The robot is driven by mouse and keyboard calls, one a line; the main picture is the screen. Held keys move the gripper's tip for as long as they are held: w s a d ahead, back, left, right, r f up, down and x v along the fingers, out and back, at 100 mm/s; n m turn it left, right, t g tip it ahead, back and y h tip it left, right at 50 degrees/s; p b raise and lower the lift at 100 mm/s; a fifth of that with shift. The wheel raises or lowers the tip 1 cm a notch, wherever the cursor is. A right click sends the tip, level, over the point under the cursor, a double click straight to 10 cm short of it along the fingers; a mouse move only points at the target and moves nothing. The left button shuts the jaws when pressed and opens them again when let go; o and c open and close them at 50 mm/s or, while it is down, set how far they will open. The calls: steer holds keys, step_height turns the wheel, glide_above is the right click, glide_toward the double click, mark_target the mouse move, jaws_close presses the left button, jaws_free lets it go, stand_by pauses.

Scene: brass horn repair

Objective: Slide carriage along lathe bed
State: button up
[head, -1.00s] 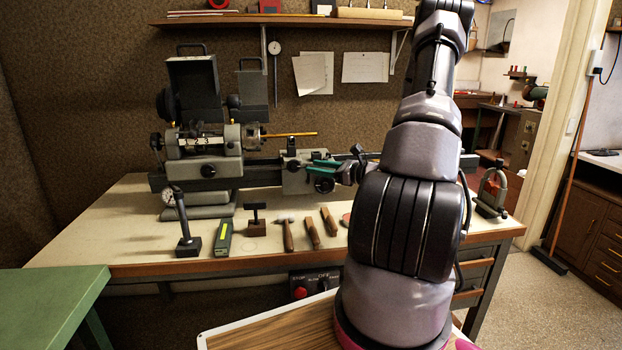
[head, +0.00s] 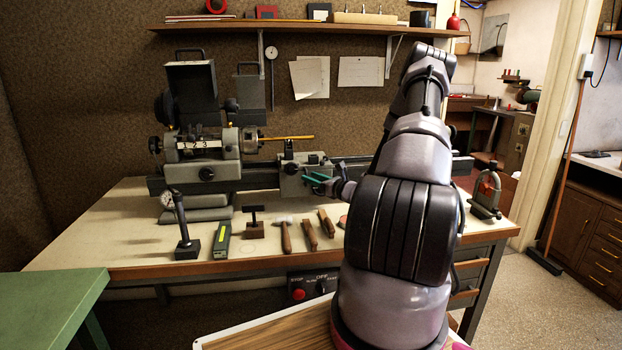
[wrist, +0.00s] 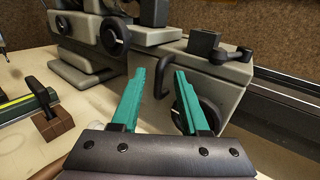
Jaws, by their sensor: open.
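The lathe carriage (head: 304,181) is a grey block on the dark lathe bed (head: 262,176), right of the headstock (head: 205,160). In the wrist view the carriage (wrist: 185,66) fills the middle, with a dark handwheel (wrist: 190,112) low on its front and a small lever on top. My gripper (head: 317,178) is at the carriage's front in the head view.
Along the bench top (head: 110,234) lie a dial gauge on a stand (head: 182,225), a green box (head: 221,240), a small dark T-shaped stand (head: 254,221) and a hammer (head: 285,234). A shelf (head: 300,25) hangs above.

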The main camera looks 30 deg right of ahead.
steer(key=shift+w+a, duration=0.15)
steer(key=shift+w, duration=0.3)
steer(key=shift+c, duration=0.3)
jaws_close()
stand_by(0.9)
